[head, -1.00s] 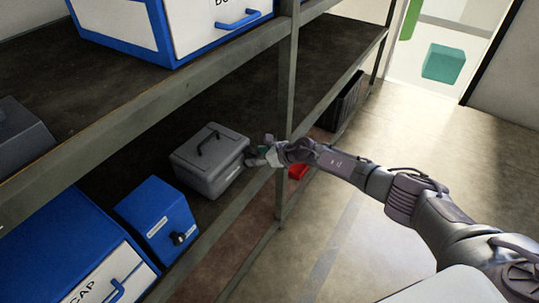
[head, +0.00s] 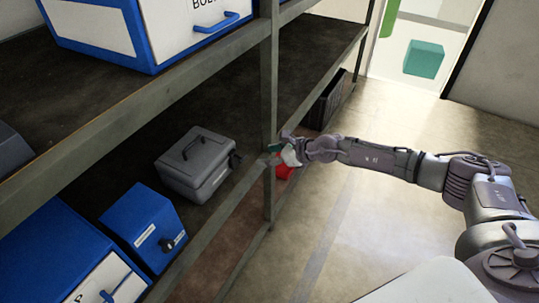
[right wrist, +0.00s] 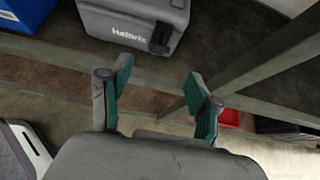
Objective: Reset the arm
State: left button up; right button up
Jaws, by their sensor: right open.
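My right arm reaches in from the right in the head view. Its gripper (head: 276,153) is near the shelf's upright post, to the right of a grey case. In the right wrist view the right gripper (right wrist: 158,92) is open, with two green-padded fingers apart and nothing between them. The grey case (head: 196,162) with a dark handle sits on the lower shelf, apart from the gripper. It also shows ahead of the fingers in the right wrist view (right wrist: 135,22). My left gripper is not in view.
The metal shelf post (head: 268,110) stands close to the gripper. A blue box (head: 143,226) and a larger blue and white box (head: 60,260) are on the lower shelf. A red object (head: 284,171) is low behind the gripper. The floor (head: 400,120) at right is open.

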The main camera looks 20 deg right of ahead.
jog(key=s+f+m+t+h+p, duration=0.2)
jog(key=s+f+m, duration=0.1)
jog(key=f+m, duration=1.3)
jog(key=s+d+f+m+g+h, duration=0.2)
jog(key=s+f+m+h, duration=0.1)
jog(key=s+f+m, duration=0.95)
jog(key=s+a+f+m+g, duration=0.1)
jog(key=s+f+m, duration=0.3)
jog(key=s, duration=0.9)
jog(key=s+a+f+m+g+h+p, duration=0.1)
jog(key=s+f+m+g, duration=0.3)
jog(key=s, duration=0.9)
jog(key=s+a+f+m+g+h+p, duration=0.1)
jog(key=s+f+m+g, duration=0.2)
jog(key=s, duration=1)
notch_tip(320, 180, down, 3)
jog(key=shift+f+m, duration=0.15)
jog(key=shift+m, duration=0.7)
